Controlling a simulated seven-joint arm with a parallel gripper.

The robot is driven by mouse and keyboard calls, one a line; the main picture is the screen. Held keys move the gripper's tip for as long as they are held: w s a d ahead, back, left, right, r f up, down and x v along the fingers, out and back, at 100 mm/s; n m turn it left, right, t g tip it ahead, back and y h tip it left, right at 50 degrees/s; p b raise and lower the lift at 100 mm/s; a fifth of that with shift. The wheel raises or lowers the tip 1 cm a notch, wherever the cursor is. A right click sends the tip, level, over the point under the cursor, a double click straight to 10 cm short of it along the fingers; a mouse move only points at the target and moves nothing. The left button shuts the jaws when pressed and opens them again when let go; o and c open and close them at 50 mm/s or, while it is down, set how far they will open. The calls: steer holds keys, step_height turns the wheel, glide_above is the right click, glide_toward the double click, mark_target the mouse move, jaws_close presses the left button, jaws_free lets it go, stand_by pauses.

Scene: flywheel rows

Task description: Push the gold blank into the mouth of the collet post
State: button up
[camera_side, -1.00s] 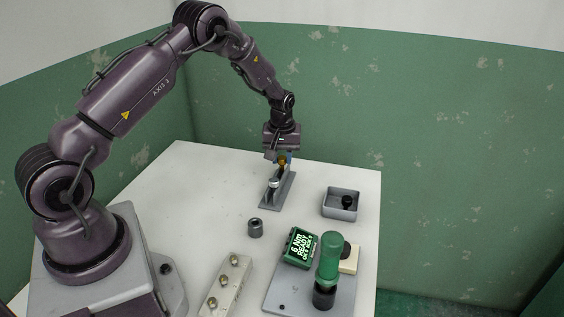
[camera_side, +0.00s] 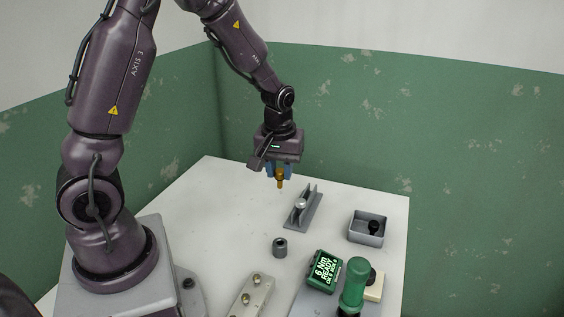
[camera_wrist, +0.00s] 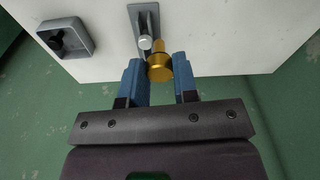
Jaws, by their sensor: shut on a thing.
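The gold blank (camera_side: 280,184) hangs upright between the blue fingers of my gripper (camera_side: 279,173), in the air above the table. In the wrist view the blank (camera_wrist: 159,68) shows as a gold stepped cylinder with a wide collar, between the fingertips of my gripper (camera_wrist: 160,82). A short dark grey cylinder with an opening in its top (camera_side: 280,247), which looks like the collet post, stands on the table, lower in the side picture and apart from the blank. It cannot be made out in the wrist view.
A grey fixture with an upright plate and a silver pin (camera_side: 302,207) stands near the blank. A grey bin holding a black knob (camera_side: 367,229) is to its right.

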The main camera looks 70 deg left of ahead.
steer(key=s+d+f, duration=0.2)
steer(key=d+f, duration=0.1)
steer(key=d, duration=0.3)
steer(key=shift+s+f+n, duration=0.2)
steer(key=shift+s+n, duration=0.15)
steer(key=shift+n, duration=0.05)
steer(key=shift+f, duration=2.9)
steer(key=shift+f, duration=1.9)
steer(key=shift+r, duration=0.1)
steer(key=shift+r, duration=1.5)
